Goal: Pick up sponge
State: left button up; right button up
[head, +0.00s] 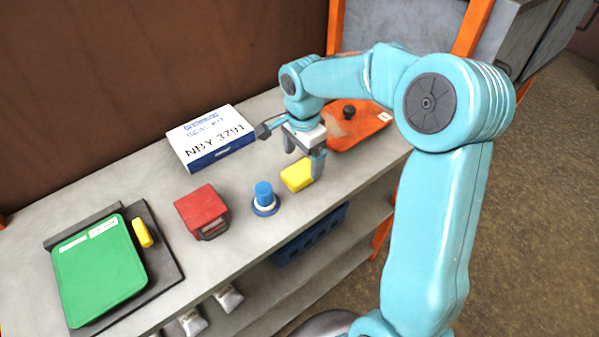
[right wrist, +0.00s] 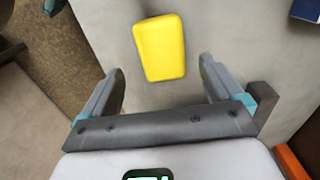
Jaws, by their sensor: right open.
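A yellow sponge (head: 297,176) lies on the grey bench top, near its front edge, to the right of a blue-capped item. My right gripper (head: 304,160) is just above and beside it, fingers pointing down. In the right wrist view the sponge (right wrist: 160,48) lies ahead of the open fingers of the right gripper (right wrist: 160,85), roughly centred between them, with nothing held. A second yellow block (head: 142,232) lies beside the green case at the left. My left gripper is not in view.
A blue-capped item (head: 265,197), a red box (head: 203,211), a white seal-kit box (head: 211,138) and a green case (head: 98,270) stand on the bench. An orange tray (head: 357,130) with a black knob lies behind my gripper. A blue crate (head: 311,238) sits on the shelf below.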

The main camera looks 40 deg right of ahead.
aim_at(300, 170)
jog(key=shift+w+a+f, duration=0.1)
jog(key=shift+f, duration=0.35)
notch_tip(300, 170, down, 4)
jog(key=shift+r+p, duration=0.15)
jog(key=shift+p, duration=0.55)
jog(key=shift+w+a+f, duration=0.1)
jog(key=shift+w+f, duration=0.05)
jog(key=shift+f, duration=0.25)
jog(key=c, duration=1)
jog(key=shift+r, duration=0.2)
jog(key=shift+c, duration=0.2)
notch_tip(300, 170, up, 20)
jog(key=shift+b, duration=0.35)
jog(key=shift+f, duration=0.15)
